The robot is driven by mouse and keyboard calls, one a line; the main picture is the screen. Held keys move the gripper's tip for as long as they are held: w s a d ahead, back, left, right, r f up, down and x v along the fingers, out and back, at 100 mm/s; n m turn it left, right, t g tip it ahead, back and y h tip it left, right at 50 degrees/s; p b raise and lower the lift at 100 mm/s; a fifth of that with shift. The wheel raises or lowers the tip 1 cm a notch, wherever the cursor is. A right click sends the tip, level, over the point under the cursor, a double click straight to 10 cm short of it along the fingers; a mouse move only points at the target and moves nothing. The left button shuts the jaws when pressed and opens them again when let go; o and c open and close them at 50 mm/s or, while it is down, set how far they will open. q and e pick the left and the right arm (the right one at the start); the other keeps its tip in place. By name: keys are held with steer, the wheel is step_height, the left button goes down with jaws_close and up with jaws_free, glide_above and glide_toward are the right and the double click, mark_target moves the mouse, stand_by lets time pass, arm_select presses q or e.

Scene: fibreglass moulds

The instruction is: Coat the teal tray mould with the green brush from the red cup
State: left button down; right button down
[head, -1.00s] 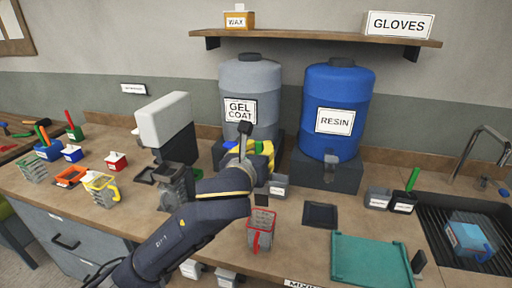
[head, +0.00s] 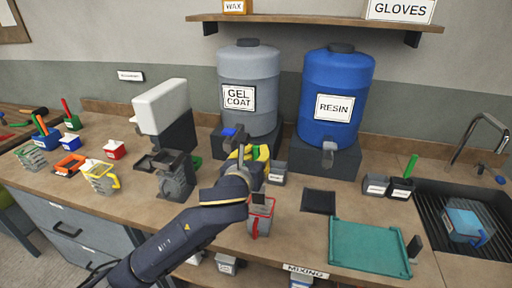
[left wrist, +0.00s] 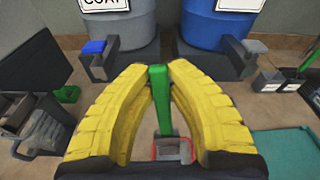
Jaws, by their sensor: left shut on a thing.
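My left gripper (head: 258,153) has yellow fingers shut on the green handle of a brush (left wrist: 158,90). The handle also shows between the fingers in the head view (head: 255,153). The red cup (head: 253,228), with a red rim and handle, stands on the bench below the gripper. In the left wrist view the brush's grey lower end overlaps the red cup's rim (left wrist: 186,159); how deep it reaches is hidden. The teal tray mould (head: 368,255) lies flat to the right of the cup. My right gripper is not in view.
A dark flat pad (head: 318,201) lies between cup and mould. Behind stand the gel coat drum (head: 249,75) and resin drum (head: 338,85). Another green-handled brush (head: 411,165) stands in a dark cup near the sink (head: 500,198).

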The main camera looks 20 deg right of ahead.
arm_select(q)
steer(key=shift+s+f, duration=0.3)
steer(key=shift+f, duration=1.05)
steer(key=shift+s+f, duration=0.25)
steer(key=shift+f, duration=1.15)
steer(key=shift+s+f, duration=0.3)
steer(key=shift+f, duration=1.05)
steer(key=shift+w+r, duration=0.35)
steer(key=shift+r, duration=1.4)
steer(key=shift+w+r, duration=0.35)
steer(key=shift+r, duration=1.45)
steer(key=shift+w+r, duration=0.35)
steer(key=shift+r, duration=1.55)
steer(key=shift+r, duration=2.35)
steer(key=shift+d, duration=0.1)
